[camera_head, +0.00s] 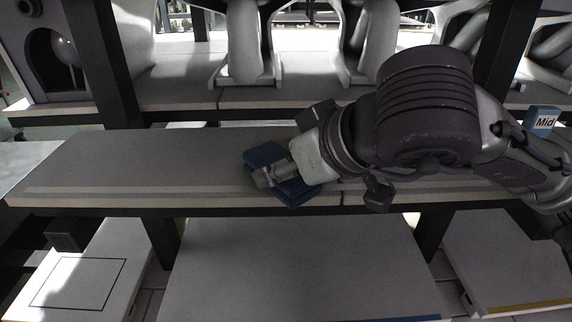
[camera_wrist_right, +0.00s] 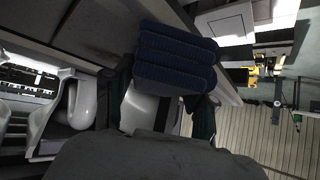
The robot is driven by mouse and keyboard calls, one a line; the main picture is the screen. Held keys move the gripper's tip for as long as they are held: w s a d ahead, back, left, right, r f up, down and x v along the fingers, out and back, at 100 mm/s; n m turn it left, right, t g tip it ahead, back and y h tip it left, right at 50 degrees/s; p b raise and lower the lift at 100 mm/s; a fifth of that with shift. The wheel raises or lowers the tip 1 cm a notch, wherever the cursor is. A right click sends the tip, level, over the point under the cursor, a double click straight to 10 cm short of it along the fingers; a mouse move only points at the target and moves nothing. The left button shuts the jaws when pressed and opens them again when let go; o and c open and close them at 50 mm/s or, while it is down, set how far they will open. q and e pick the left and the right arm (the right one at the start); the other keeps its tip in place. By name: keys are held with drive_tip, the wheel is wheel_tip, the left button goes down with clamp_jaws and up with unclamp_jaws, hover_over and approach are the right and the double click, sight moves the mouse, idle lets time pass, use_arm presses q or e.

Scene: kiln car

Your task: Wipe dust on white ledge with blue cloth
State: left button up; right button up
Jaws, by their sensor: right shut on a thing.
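The white ledge (camera_head: 150,165) runs across the middle of the head view, grey-white on top. A slightly different-toned strip (camera_head: 130,191) lies along its front edge; I cannot tell for sure that it is dust. The blue cloth (camera_head: 264,156) is folded and sits at the ledge near its middle. It also shows at the top of the right wrist view (camera_wrist_right: 176,58). My right gripper (camera_head: 274,176) reaches in from the right and is shut on the cloth. Its arm hides the right part of the ledge. My left gripper is in no view.
White toilets (camera_head: 250,45) stand on the shelf behind the ledge. Dark posts (camera_head: 103,65) rise at the left and right. A blue block marked "Mid" (camera_head: 543,120) is at the right. Lower white slabs (camera_head: 300,265) lie below. The ledge's left part is clear.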

drive_tip(key=shift+f, duration=0.15)
drive_tip(key=shift+w+b, duration=0.5)
drive_tip(key=shift+w, duration=2.25)
drive_tip(key=shift+w, duration=2.65)
